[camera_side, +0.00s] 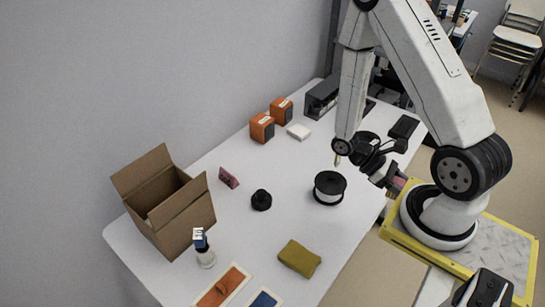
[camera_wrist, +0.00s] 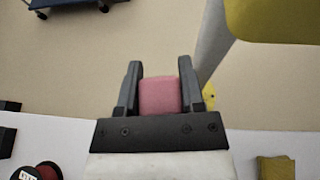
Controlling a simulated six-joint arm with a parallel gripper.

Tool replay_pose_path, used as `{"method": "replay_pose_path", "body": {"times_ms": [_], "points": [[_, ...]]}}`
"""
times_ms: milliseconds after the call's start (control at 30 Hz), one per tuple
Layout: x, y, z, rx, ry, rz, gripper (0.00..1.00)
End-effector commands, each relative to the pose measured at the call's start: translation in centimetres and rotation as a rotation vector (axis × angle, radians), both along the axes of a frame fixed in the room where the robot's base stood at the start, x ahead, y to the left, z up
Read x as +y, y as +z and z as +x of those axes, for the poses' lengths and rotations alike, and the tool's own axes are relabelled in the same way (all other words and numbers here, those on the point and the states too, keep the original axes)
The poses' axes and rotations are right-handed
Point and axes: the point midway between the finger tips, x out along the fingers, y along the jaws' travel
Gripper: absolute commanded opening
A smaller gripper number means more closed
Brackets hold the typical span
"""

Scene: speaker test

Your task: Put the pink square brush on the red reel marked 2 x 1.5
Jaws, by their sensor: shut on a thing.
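My gripper (camera_wrist: 160,88) is shut on the pink square brush (camera_wrist: 159,97), which sits between the two dark fingers. In the wrist view the brush is over the floor, just past the table edge. In the side view my gripper (camera_side: 395,184) is at the table's right edge near my base, with a bit of pink showing at its jaws. A red reel (camera_wrist: 46,172) with black rims and a small white label shows at the lower left of the wrist view, cut by the frame. Its marking is unreadable, and I cannot make it out in the side view.
A black-and-white reel (camera_side: 328,190) stands on the table (camera_side: 290,222).

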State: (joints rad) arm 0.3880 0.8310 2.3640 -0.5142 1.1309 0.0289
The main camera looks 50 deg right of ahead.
Motion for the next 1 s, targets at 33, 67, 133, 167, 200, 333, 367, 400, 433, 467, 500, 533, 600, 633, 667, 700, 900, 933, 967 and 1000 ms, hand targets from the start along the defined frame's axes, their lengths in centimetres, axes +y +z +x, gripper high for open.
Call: {"method": "replay_pose_path", "body": {"times_ms": [33, 67, 133, 167, 200, 333, 367, 400, 433, 467, 500, 533, 600, 633, 667, 700, 900, 933, 967, 1000], "points": [[-0.9, 0.0, 0.1, 0.0, 0.038, 0.0, 0.0], [-1.4, 0.0, 0.2, 0.0, 0.062, -0.001, 0.0], [-2.7, 0.1, 0.3, 0.001, 0.119, -0.001, 0.0], [-3.2, 0.1, 0.4, 0.0, 0.143, -0.001, 0.0], [-3.9, 0.1, 0.6, 0.0, 0.176, -0.001, 0.0], [-6.3, 0.2, 1.2, 0.0, 0.282, 0.0, 0.0], [-6.8, 0.2, 1.3, 0.0, 0.308, 0.0, 0.0], [-7.5, 0.3, 1.6, 0.0, 0.341, -0.001, 0.0], [-8.0, 0.3, 1.8, 0.0, 0.366, 0.0, 0.0], [-8.5, 0.3, 1.9, 0.0, 0.391, -0.001, 0.0], [-9.3, 0.4, 2.2, 0.0, 0.424, -0.002, 0.0], [-9.8, 0.4, 2.4, 0.0, 0.449, -0.001, 0.0], [-11.0, 0.5, 3.0, 0.0, 0.508, -0.002, 0.0], [-11.5, 0.6, 3.2, 0.0, 0.533, -0.002, 0.0], [-12.0, 0.7, 3.5, 0.0, 0.558, -0.002, 0.0], [-12.6, 0.7, 3.8, 0.0, 0.591, -0.002, 0.0], [-15.7, 1.3, 5.7, 0.0, 0.761, -0.002, 0.0], [-16.2, 1.3, 6.1, 0.0, 0.788, -0.001, 0.0], [-16.6, 1.4, 6.4, 0.0, 0.813, -0.001, 0.0], [-17.2, 1.6, 6.8, 0.0, 0.845, -0.002, 0.0]]}}
